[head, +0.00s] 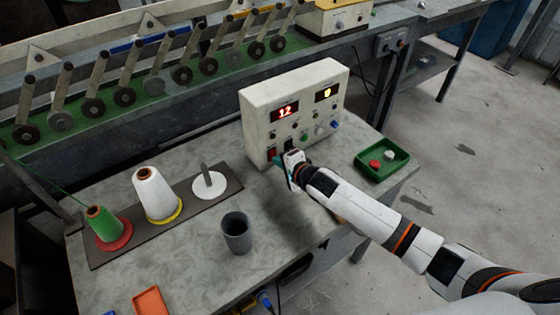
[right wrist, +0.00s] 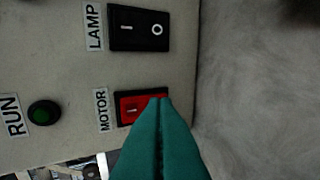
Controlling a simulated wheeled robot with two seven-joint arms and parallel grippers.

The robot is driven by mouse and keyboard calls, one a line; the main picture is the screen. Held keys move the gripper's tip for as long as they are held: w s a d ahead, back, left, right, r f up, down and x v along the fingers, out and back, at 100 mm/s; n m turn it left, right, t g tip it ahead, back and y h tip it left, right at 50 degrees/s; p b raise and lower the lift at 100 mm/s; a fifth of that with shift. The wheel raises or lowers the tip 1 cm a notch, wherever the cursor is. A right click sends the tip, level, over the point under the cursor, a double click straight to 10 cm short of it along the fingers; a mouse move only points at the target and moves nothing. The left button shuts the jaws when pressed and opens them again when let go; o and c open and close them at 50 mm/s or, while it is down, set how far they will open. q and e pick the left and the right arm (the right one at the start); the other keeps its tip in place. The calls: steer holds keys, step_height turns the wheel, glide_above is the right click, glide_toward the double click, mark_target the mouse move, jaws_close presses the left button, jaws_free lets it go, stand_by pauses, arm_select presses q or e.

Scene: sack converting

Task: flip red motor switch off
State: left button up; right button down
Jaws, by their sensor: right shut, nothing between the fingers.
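The red motor switch (right wrist: 128,108) is a rocker in a black frame, with the label MOTOR beside it. Its "I" mark shows, and my fingertips hide its other end. It also shows as a small red patch low on the front of the control box in the head view (head: 271,153). My right gripper (right wrist: 160,102), with green fingers, is shut and empty, its tips over the switch's right part. I cannot tell whether they touch it. In the head view the right gripper (head: 281,161) is at the box's lower front. My left gripper is not in view.
A black LAMP switch (right wrist: 138,28) and a green RUN button (right wrist: 44,114) are close by. The control box (head: 262,107) has lit displays. A green tray (head: 384,174), a grey cup (head: 236,236), thread cones (head: 156,194) and an orange tray (head: 150,302) are on the table.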

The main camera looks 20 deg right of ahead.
steer(key=shift+f, duration=0.2)
steer(key=shift+w+a+r+b, duration=0.1)
steer(key=shift+b, duration=0.3)
steer(key=shift+r, duration=0.1)
steer(key=shift+r+p, duration=0.85)
steer(key=shift+p, duration=0.15)
steer(key=shift+f, duration=0.1)
